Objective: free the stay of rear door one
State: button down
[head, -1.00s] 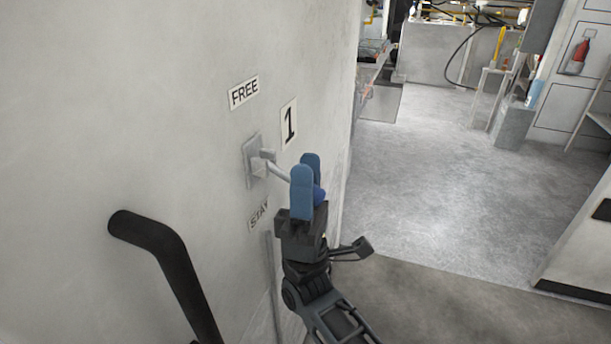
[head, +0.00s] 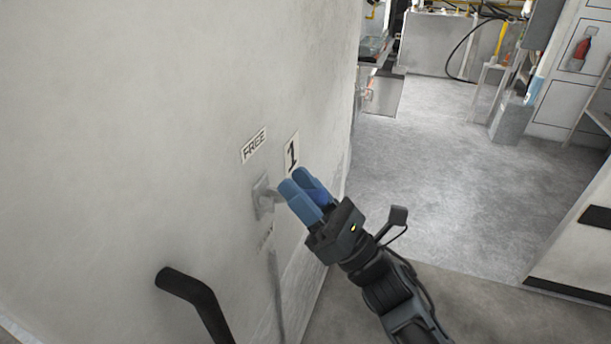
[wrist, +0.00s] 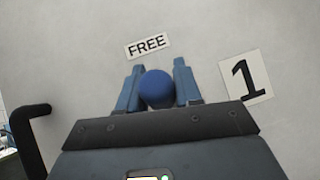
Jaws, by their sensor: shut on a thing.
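The stay lever's grey wall bracket (head: 264,198) is on the pale door panel in the head view, below the FREE label (head: 254,146) and left of the number 1 label (head: 292,153). The lever's arm is mostly hidden behind my fingers. In the wrist view, its round blue knob (wrist: 157,88) sits between the two blue fingers. My gripper (head: 294,180) is shut on this knob, just right of the bracket, and points up and left. The STAY label (head: 266,238) is faint below the bracket. The FREE label (wrist: 147,46) is straight ahead in the wrist view.
A black bar handle (head: 195,298) stands out from the panel at lower left; it also shows in the wrist view (wrist: 27,135). A vertical rod (head: 275,285) runs down below the bracket. Open grey floor (head: 430,170) lies to the right.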

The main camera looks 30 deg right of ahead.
jog(key=shift+w+a+r+n+g+p, duration=0.15)
jog(key=shift+r+g+p, duration=0.15)
jog(key=shift+p, duration=0.3)
jog(key=shift+w+r+n+g+p, duration=0.1)
jog(key=shift+r+n+g+p, duration=0.05)
jog(key=shift+g+p, duration=0.35)
jog(key=shift+p, duration=0.4)
jog(key=shift+f, duration=0.1)
jog(key=c, duration=0.8)
grip_release()
jog(key=shift+c, duration=0.2)
jog(key=shift+a, duration=0.1)
jog(key=b+v, duration=0.2)
jog(key=v, duration=0.5)
jog(key=shift+s+d+b, duration=0.2)
jog(key=shift+s+b, duration=0.2)
